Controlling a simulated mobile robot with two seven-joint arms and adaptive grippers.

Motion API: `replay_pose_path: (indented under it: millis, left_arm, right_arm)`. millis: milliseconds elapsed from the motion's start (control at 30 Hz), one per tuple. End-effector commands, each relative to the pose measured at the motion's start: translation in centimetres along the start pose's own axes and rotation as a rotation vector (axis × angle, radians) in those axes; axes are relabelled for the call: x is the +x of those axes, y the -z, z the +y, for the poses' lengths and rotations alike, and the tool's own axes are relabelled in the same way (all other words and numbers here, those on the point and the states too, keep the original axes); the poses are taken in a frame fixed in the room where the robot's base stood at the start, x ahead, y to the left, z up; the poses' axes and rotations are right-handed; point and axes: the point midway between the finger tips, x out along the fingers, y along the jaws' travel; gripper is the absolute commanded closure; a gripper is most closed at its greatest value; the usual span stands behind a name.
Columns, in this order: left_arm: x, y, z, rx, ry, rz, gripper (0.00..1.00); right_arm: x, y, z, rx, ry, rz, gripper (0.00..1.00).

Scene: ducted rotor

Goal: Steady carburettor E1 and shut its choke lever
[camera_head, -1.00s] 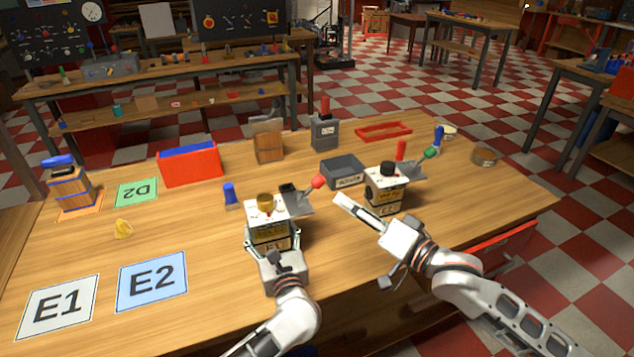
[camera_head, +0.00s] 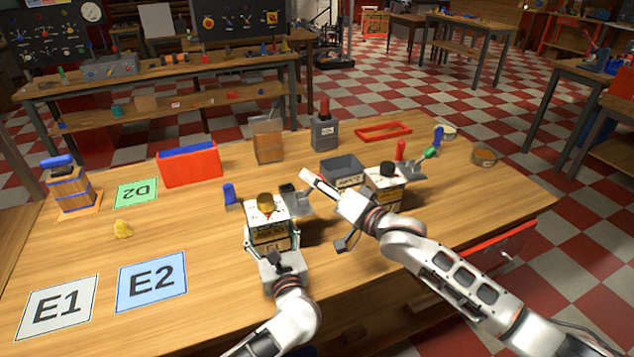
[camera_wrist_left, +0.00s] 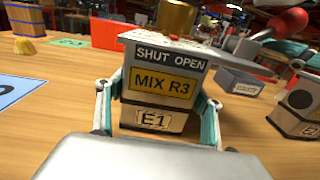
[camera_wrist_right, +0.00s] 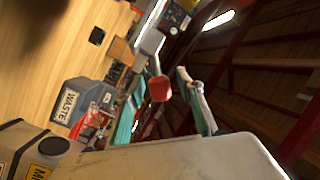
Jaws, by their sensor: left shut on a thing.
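Carburettor E1 (camera_head: 268,230) is a white box with a brass cap on the near part of the bench. My left gripper (camera_head: 270,240) is shut on its lower body, one finger on each side, as the left wrist view also shows. E1 stands upright. Its choke lever ends in a red knob (camera_wrist_left: 285,22), which points right, toward the OPEN side of the SHUT OPEN label (camera_wrist_left: 170,58). My right gripper (camera_head: 307,176) is open near the lever and hides the knob in the head view. In the right wrist view the knob (camera_wrist_right: 160,88) shows between its spread fingers.
Carburettor E2 (camera_head: 386,187) stands close behind my right wrist. The grey waste bin (camera_head: 343,168) is just beyond the right gripper. A blue peg (camera_head: 229,194) stands left of E1. The E1 card (camera_head: 58,307) and E2 card (camera_head: 152,281) lie front left, with bare bench around them.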

Motion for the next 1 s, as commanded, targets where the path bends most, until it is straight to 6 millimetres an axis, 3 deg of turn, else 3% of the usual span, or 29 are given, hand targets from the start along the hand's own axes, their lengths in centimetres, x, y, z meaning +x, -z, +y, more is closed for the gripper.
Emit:
replay_pose_path:
  millis: [200, 333, 367, 733, 1000]
  left_arm:
    - [0.0, 0.0, 0.0, 0.0, -0.001, 0.0, 0.64]
    - [0.0, 0.0, 0.0, 0.0, -0.001, 0.0, 0.64]
    - [0.0, 0.0, 0.0, 0.0, -0.001, 0.0, 0.64]
    - [0.0, 0.0, 0.0, 0.0, -0.001, 0.0, 0.64]
    - [0.0, 0.0, 0.0, 0.0, -0.001, 0.0, 0.64]
  right_arm:
    - [0.0, 0.0, 0.0, 0.0, 0.0, 0.0, 0.63]
    - [0.0, 0.0, 0.0, 0.0, 0.0, 0.0, 0.97]
    - [0.0, 0.0, 0.0, 0.0, 0.0, 0.0, 1.0]
    - [0.1, 0.0, -0.3, -0.035, -0.009, -0.01, 1.0]
    - [0.3, -0.1, -1.2, -0.181, -0.05, -0.05, 1.0]
